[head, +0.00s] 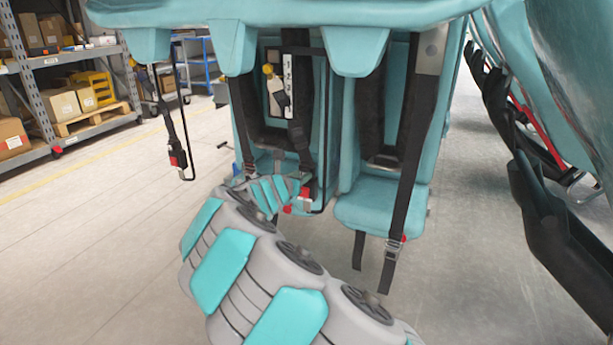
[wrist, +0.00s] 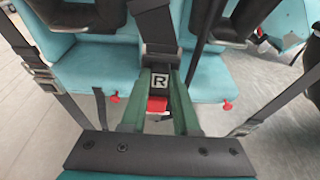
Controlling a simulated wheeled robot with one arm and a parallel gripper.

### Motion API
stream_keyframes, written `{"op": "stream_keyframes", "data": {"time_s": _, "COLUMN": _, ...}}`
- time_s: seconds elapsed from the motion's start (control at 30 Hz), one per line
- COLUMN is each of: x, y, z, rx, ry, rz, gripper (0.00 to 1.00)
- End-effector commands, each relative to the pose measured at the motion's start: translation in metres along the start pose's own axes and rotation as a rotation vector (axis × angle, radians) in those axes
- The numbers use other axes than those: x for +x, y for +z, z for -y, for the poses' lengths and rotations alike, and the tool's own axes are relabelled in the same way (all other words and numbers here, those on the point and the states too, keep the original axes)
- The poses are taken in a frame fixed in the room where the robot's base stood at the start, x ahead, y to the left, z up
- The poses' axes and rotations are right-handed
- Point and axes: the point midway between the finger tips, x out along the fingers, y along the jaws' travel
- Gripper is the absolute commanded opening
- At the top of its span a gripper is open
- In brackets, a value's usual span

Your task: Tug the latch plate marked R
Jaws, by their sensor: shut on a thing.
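The latch plate marked R (wrist: 160,82) shows in the middle of the wrist view as a dark piece with a white-framed R, at the lower end of a black strap. My gripper (wrist: 159,76) has its two green fingers on either side of it, shut on it. A red piece (wrist: 157,104) shows just below the R, between the fingers. In the head view my arm reaches to the left seat, where a red piece (head: 307,192) hangs by the strap end. The R cannot be read there, and the fingertips are hard to make out.
A teal seat (head: 380,208) with hanging black straps stands to the right. A black rod loop (head: 324,140) hangs close to the red piece. Another strap with a red buckle (head: 178,158) hangs at left. Shelves (head: 65,75) stand at the back left; the floor before them is clear.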

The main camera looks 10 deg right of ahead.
Motion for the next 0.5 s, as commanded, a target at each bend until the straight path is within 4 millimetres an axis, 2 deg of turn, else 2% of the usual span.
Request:
{"op": "stream_keyframes", "data": {"time_s": 0.03, "x": -0.0006, "y": 0.0031, "z": 0.0003, "rx": 0.0, "ry": -0.001, "rz": 0.005, "gripper": 0.0}}
{"op": "stream_keyframes", "data": {"time_s": 0.07, "x": -0.0007, "y": 0.0033, "z": 0.0002, "rx": 0.0, "ry": -0.001, "rz": 0.005, "gripper": 0.32}}
{"op": "stream_keyframes", "data": {"time_s": 0.1, "x": -0.0006, "y": 0.0032, "z": 0.0002, "rx": 0.0, "ry": -0.001, "rz": 0.005, "gripper": 0.37}}
{"op": "stream_keyframes", "data": {"time_s": 0.33, "x": -0.0005, "y": 0.0023, "z": 0.0001, "rx": 0.0, "ry": 0.0, "rz": 0.003, "gripper": 0.63}}
{"op": "stream_keyframes", "data": {"time_s": 0.5, "x": -0.0005, "y": 0.002, "z": 0.0, "rx": 0.0, "ry": 0.0, "rz": 0.003, "gripper": 0.64}}
